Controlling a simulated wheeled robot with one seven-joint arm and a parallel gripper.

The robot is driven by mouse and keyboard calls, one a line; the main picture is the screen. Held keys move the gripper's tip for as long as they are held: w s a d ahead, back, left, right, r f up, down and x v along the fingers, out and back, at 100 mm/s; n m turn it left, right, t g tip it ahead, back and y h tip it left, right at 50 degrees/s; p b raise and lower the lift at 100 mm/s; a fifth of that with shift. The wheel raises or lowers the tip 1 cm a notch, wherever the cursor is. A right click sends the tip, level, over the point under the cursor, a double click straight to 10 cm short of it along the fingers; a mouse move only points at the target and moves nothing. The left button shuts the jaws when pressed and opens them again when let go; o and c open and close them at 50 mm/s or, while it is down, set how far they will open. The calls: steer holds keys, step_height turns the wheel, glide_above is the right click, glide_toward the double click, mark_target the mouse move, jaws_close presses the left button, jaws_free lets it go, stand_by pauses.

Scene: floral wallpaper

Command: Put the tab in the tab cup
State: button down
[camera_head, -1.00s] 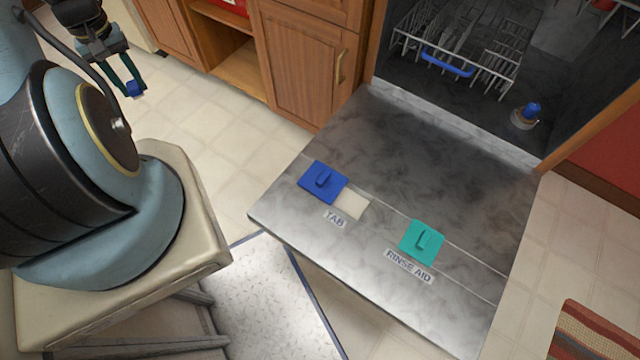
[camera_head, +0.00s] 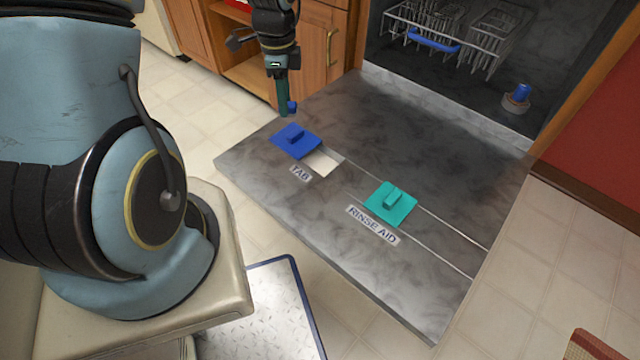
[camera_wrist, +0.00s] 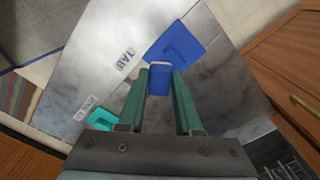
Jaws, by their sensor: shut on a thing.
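My gripper (camera_head: 284,98) is shut on a small blue tab (camera_head: 292,108), held above the open dishwasher door near its left edge. In the wrist view the tab (camera_wrist: 161,80) sits between the green fingertips (camera_wrist: 160,84). The tab cup (camera_head: 324,162) is a pale rectangular recess in the door by the TAB label. Its blue sliding lid (camera_head: 296,141) lies to the left of the recess, just below my gripper in the picture. In the wrist view the lid (camera_wrist: 187,47) is just beyond the tab, which hides part of the area behind it.
The teal rinse-aid lid (camera_head: 391,203) is on the door (camera_head: 330,235), right of the cup. A dish rack (camera_head: 470,35) and a blue-topped round part (camera_head: 517,98) are inside the dishwasher. Wooden cabinets (camera_head: 318,50) stand behind my gripper.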

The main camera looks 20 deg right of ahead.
mark_target(318, 165)
steer(key=s+d+f+m+b, duration=0.5)
steer(key=d+f+m, duration=0.1)
steer(key=m, duration=0.2)
step_height(318, 165, down, 9)
steer(key=shift+w+r+b, duration=0.1)
steer(key=shift+w+b, duration=0.05)
steer(key=shift+b, duration=0.7)
steer(key=shift+f, duration=0.25)
steer(key=c, duration=0.6)
jaws_free()
steer(key=shift+r, duration=0.1)
step_height(318, 165, up, 12)
steer(key=p, duration=0.3)
